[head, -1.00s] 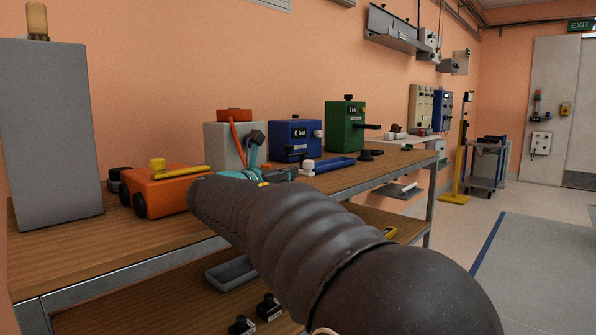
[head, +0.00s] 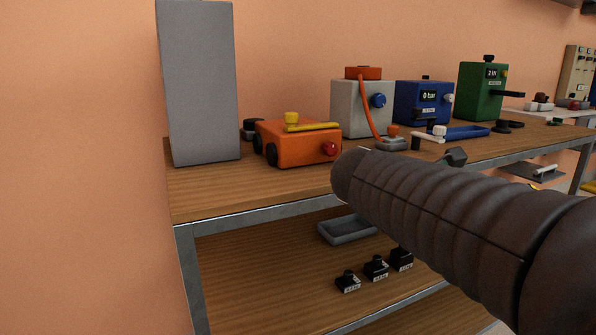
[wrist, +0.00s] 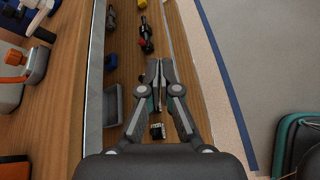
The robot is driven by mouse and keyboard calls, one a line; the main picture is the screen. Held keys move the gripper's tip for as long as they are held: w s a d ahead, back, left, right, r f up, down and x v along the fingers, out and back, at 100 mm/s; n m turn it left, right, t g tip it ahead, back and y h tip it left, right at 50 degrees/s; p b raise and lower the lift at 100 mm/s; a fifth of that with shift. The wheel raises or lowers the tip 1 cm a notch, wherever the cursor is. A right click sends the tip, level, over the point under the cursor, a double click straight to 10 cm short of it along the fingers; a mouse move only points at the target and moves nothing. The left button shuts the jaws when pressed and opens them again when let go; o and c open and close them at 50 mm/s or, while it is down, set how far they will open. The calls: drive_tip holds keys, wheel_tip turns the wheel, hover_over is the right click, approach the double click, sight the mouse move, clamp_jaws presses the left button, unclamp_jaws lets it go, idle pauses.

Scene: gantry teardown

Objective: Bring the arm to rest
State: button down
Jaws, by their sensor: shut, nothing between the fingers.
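My gripper (wrist: 160,66) is shut and empty in the wrist view, its two fingertips together above the front edge of the workbench and its lower shelf. In the head view my arm reaches in from the right and hides most of the gripper; only a dark piece shows past the arm near the bench edge. The wooden workbench (head: 205,205) stands along the wall with its top and a lower shelf (head: 245,270).
The bench top holds a grey cabinet (head: 198,90), an orange box (head: 296,148), a white box (head: 350,108), a blue box (head: 415,104) and a green box (head: 482,90). A grey tray (head: 347,230) and small black blocks (head: 376,267) are on the shelf. Open floor (wrist: 245,40) lies beside the bench.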

drive_tip(key=s+a+f+m+y, duration=0.3)
drive_tip(key=s+f+m, duration=0.2)
drive_tip(key=s+m, duration=0.1)
drive_tip(key=s+a+f+m+y+p, duration=0.1)
drive_tip(key=s+a+f+m+y, duration=0.2)
drive_tip(key=s+f+m+y, duration=0.1)
drive_tip(key=s+a+f+m+g+y+p, duration=0.1)
drive_tip(key=s+a+f+m+y, duration=0.2)
drive_tip(key=s+f+m, duration=0.3)
drive_tip(key=s+a+m, duration=0.1)
drive_tip(key=s, duration=0.2)
drive_tip(key=shift+s+f+m+y, duration=0.25)
drive_tip(key=shift+f+m+y, duration=0.15)
idle(0.6)
